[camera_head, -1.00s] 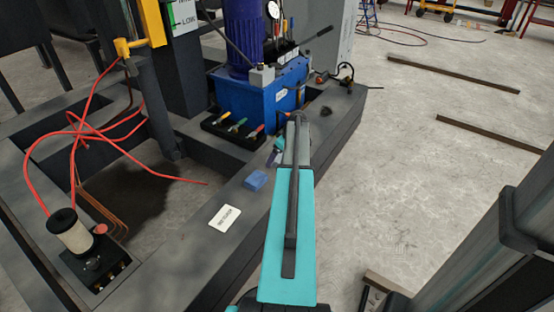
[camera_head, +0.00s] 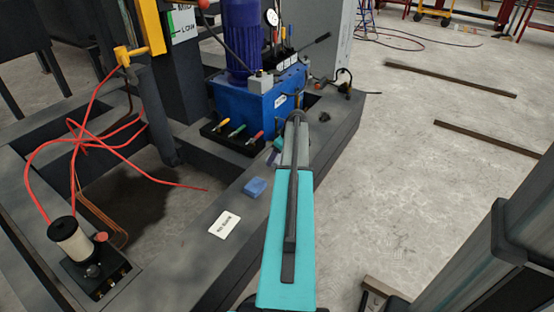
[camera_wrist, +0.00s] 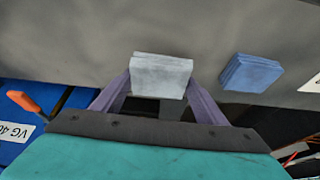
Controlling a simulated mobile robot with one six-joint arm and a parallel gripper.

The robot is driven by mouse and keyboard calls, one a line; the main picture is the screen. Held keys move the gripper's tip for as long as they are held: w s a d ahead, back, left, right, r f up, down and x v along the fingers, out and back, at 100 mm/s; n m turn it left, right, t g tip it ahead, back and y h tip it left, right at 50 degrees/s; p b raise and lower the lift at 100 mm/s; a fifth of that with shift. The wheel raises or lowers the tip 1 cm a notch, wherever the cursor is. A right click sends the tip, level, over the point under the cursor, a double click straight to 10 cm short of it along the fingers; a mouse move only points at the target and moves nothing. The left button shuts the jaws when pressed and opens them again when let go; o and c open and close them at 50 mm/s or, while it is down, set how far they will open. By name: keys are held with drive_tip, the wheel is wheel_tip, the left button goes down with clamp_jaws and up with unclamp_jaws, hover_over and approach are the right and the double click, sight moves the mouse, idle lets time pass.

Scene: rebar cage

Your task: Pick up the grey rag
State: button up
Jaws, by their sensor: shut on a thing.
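The grey rag (camera_wrist: 161,76) is a pale folded block in the wrist view. My gripper (camera_wrist: 159,84) has its two purple fingers on either side of it and is shut on it. The dark grey beam surface lies behind it; I cannot tell whether the rag still touches that surface. In the head view my teal arm reaches out over the beam, and my gripper (camera_head: 273,156) shows only partly beside it. The grey rag cannot be made out there.
A blue folded rag (camera_wrist: 250,72) lies on the beam nearby, also in the head view (camera_head: 255,187). A white label (camera_head: 224,224) lies near it. A blue pump unit (camera_head: 262,98) and a black tray of coloured-handled tools (camera_head: 233,138) stand beyond.

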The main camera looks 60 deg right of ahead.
drive_tip(key=s+d+r+p, duration=0.1)
drive_tip(key=s+d+p, duration=0.1)
drive_tip(key=s, duration=1.4)
drive_tip(key=shift+r+p, duration=0.3)
drive_tip(key=shift+p, duration=0.15)
drive_tip(key=shift+d, duration=0.1)
drive_tip(key=o, duration=0.3)
drive_tip(key=shift+w, duration=0.1)
drive_tip(key=shift+c, duration=1)
drive_tip(key=w+a+r+p, duration=1.1)
drive_tip(key=w+a+r, duration=1.7)
drive_tip(key=w+a, duration=0.1)
drive_tip(key=w+a+r+p, duration=0.3)
drive_tip(key=a+r, duration=0.3)
drive_tip(key=a, duration=0.4)
drive_tip(key=w+a+r+p, duration=0.3)
drive_tip(key=a+r, duration=0.4)
drive_tip(key=a, duration=0.3)
drive_tip(key=a+r+p, duration=0.2)
drive_tip(key=a+r, duration=0.2)
drive_tip(key=a, duration=0.3)
drive_tip(key=s+a+r+p, duration=0.1)
drive_tip(key=a+r+p, duration=0.1)
drive_tip(key=a+r, duration=0.3)
drive_tip(key=a+r+p, duration=0.2)
drive_tip(key=a+r, duration=0.2)
drive_tip(key=a, duration=0.6)
drive_tip(key=shift+s+a+r, duration=0.4)
